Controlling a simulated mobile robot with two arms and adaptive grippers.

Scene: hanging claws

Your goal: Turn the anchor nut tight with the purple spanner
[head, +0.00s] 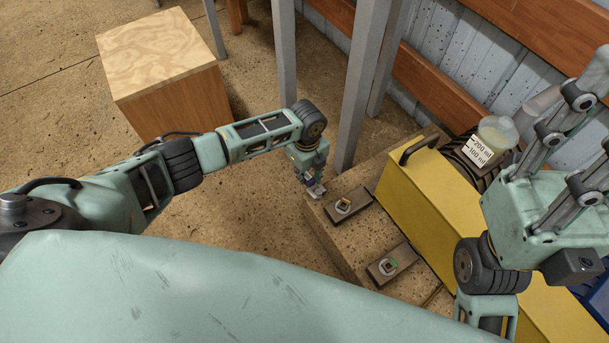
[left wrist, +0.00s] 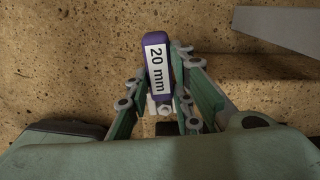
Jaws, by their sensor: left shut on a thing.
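In the left wrist view the purple spanner (left wrist: 155,42) shows its handle end, with a white "20 mm" label, between the fingers of my left gripper (left wrist: 165,105). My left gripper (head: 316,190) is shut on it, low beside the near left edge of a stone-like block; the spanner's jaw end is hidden. My right gripper (head: 590,110) is raised at the right, partly cut off.
A yellow box (head: 430,195) with a dark handle stands on the block right of the nuts. A jar (head: 497,132) with volume markings is behind it. Grey posts (head: 365,70) rise behind my left gripper. A wooden box (head: 165,75) stands at the back left.

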